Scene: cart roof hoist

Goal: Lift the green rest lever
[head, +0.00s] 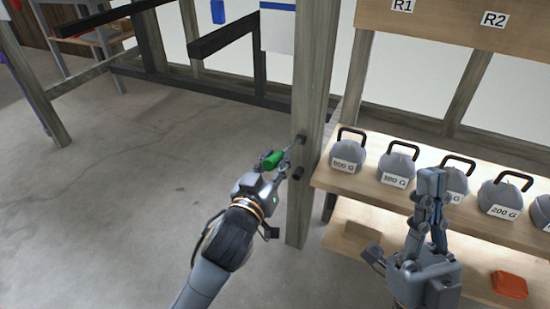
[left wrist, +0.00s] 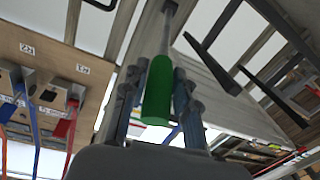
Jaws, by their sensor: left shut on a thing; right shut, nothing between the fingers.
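The green rest lever (head: 272,159) is on the wooden post (head: 310,110) in the middle of the head view. Its green handle (left wrist: 158,90) fills the middle of the left wrist view, with a grey rod running from it. My left gripper (head: 278,168) is shut on the handle, with a finger on each side of it. My right gripper (head: 431,185) is shut and empty, raised in front of the weight shelf. The lever's pivot is small and hard to make out in the head view.
A wooden shelf (head: 325,181) right of the post bears several grey labelled weights with black handles, such as the 800 G one (head: 347,157). An orange block (head: 509,285) lies on the lower shelf. Black beams (head: 243,35) stick out at the upper left. The concrete floor (head: 130,200) at left is clear.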

